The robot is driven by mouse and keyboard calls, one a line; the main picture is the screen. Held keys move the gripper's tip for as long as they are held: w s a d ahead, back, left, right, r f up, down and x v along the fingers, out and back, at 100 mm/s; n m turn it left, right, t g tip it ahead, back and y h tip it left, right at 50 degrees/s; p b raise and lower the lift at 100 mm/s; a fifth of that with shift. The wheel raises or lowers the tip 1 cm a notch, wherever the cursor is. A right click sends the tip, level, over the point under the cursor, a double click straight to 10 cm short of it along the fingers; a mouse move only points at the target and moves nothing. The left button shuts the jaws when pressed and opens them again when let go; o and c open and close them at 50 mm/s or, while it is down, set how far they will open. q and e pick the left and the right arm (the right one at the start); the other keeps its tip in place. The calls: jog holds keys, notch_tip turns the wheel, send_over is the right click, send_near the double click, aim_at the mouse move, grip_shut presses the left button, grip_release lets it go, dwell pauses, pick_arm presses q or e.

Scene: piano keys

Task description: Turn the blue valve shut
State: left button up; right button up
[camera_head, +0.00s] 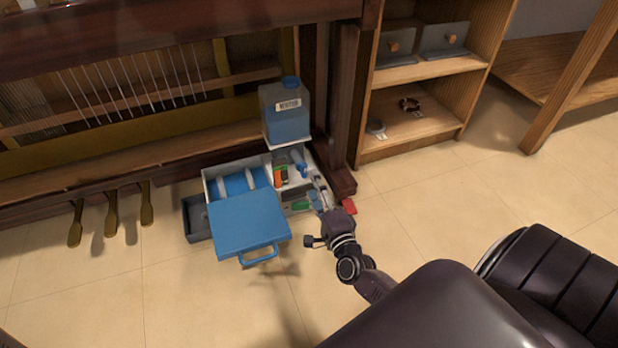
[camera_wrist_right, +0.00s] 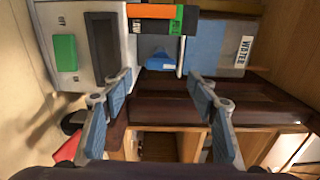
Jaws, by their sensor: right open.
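The blue valve (camera_head: 300,165) is a small blue piece on the white unit below the water tank, in the low front of the piano. It also shows in the right wrist view (camera_wrist_right: 160,62), just beyond the fingertips and roughly centred between them. My right gripper (camera_head: 319,187) reaches in from the lower right, close to the valve. In the wrist view (camera_wrist_right: 160,88) its two blue-padded fingers are spread wide with nothing between them. They do not appear to touch the valve. My left gripper does not show.
The water tank (camera_head: 288,118) stands above the unit. A blue-lidded case (camera_head: 246,222) sits open to the left. Orange and green pieces (camera_wrist_right: 155,20) lie beside the valve. A dark wooden post (camera_head: 343,100) rises at the right. A red object (camera_head: 348,206) lies by the gripper.

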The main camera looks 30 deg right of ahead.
jog(key=v, duration=0.6)
jog(key=shift+s, duration=0.4)
